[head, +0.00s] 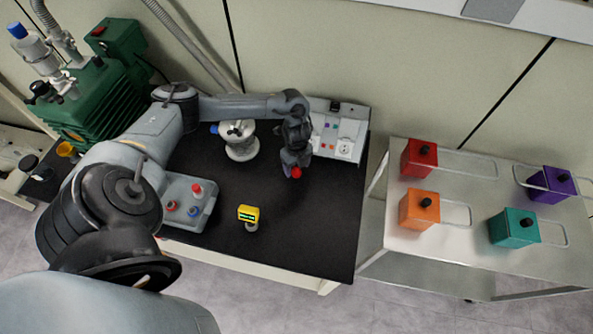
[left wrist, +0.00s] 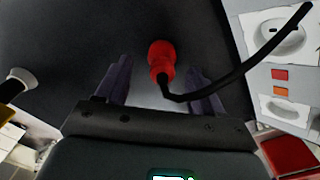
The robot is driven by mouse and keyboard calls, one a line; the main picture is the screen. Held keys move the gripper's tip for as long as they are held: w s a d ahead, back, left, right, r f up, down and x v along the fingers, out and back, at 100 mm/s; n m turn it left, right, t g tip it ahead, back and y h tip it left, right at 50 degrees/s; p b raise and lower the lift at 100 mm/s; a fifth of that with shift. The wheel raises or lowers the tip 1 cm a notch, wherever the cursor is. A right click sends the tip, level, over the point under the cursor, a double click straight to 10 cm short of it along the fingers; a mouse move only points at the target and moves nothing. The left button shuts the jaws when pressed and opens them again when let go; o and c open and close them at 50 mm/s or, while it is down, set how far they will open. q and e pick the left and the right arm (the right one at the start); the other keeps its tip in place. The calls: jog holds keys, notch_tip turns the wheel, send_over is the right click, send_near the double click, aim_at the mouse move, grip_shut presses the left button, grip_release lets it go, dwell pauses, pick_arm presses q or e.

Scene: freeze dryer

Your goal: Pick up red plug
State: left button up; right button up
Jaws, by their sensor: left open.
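The red plug (head: 296,173) lies near the middle of the black table, in front of the white panel unit. It shows larger in the left wrist view (left wrist: 161,60), with a black cable running from it toward the socket area at the right. My left gripper (head: 292,163) points down over the plug. In the left wrist view, its two dark fingers (left wrist: 163,80) are apart, with the plug showing between and beyond them. I cannot tell whether they touch it. My right gripper is not in view.
The white panel unit (head: 350,129) stands at the table's back right. A white round fitting (head: 241,150), a yellow display device (head: 248,214) and a grey tray (head: 177,187) with red and blue pieces share the table. A cart (head: 460,225) with coloured boxes stands at right.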

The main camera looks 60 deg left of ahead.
aim_at(297, 166)
pick_arm(q)
jog(key=shift+a+f, duration=0.1)
jog(key=shift+f, duration=1.45)
jog(key=shift+w, duration=0.1)
jog(key=c, duration=1.1)
jog(key=shift+r, duration=0.15)
jog(key=shift+c, duration=0.2)
